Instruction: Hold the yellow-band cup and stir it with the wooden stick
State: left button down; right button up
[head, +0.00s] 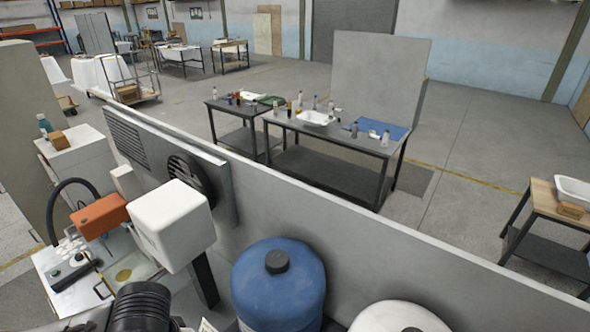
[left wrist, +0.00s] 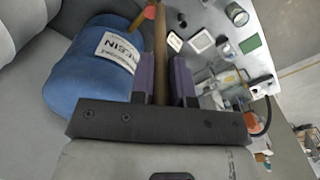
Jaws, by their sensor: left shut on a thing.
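My left gripper (left wrist: 165,80) shows in the left wrist view, its two purple-padded fingers shut on the wooden stick (left wrist: 160,45). The stick runs up between the fingers to the top edge of the view, so its far end is out of sight. I cannot make out the yellow-band cup in either view. A small grey round container (left wrist: 237,14) stands at the upper right of the wrist view, with no yellow band that I can see. Neither gripper can be made out in the head view, and my right gripper is not in view.
A blue drum labelled RESIN (left wrist: 85,70) is left of the stick; a blue drum (head: 278,285) also shows in the head view. A low grey wall (head: 330,215) crosses the head view. Beyond it stands a cluttered workbench (head: 335,170) with open floor around it.

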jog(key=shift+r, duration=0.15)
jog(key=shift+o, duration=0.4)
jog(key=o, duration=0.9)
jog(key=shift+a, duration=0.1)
